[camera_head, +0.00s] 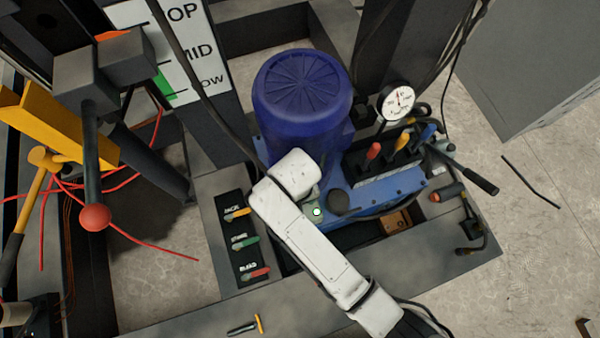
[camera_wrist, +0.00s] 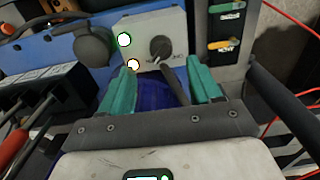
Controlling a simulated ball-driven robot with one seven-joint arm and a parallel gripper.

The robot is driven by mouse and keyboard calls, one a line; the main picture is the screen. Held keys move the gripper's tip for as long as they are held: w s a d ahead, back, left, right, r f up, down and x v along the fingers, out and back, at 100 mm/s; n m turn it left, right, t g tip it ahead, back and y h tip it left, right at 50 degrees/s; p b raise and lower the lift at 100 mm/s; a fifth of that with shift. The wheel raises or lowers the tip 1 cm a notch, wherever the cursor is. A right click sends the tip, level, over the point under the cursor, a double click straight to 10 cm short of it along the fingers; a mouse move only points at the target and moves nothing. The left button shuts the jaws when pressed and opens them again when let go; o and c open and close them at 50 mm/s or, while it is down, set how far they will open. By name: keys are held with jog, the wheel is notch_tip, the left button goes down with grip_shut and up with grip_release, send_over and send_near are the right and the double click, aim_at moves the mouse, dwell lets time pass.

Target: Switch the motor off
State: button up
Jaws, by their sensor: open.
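The blue motor (camera_head: 303,95) stands upright in the upper middle of the head view. A strip of blue (camera_wrist: 155,92) also shows between my fingers in the wrist view. A grey switch box (camera_wrist: 133,24) carries a dark rotary knob (camera_wrist: 160,48) and two bright lit lamps, one white-green (camera_wrist: 124,40) and one whitish-orange (camera_wrist: 134,65). In the head view one green-lit lamp (camera_head: 317,211) shows beside my white arm. My gripper (camera_wrist: 162,64) is open, its teal fingers on either side of the knob's lower part in the picture. I cannot tell whether they touch it. My arm hides the fingers in the head view.
A labelled lever panel (camera_head: 243,240) stands left of my arm. A red-balled lever (camera_head: 95,217) and yellow parts are at left. A large grey block (camera_head: 530,60) stands upper right; floor below it is mostly open.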

notch_tip(320, 180, down, 6)
jog(key=shift+f+b, duration=0.15)
jog(key=shift+b, duration=0.2)
jog(key=c, duration=1)
jog(key=shift+c, duration=0.2)
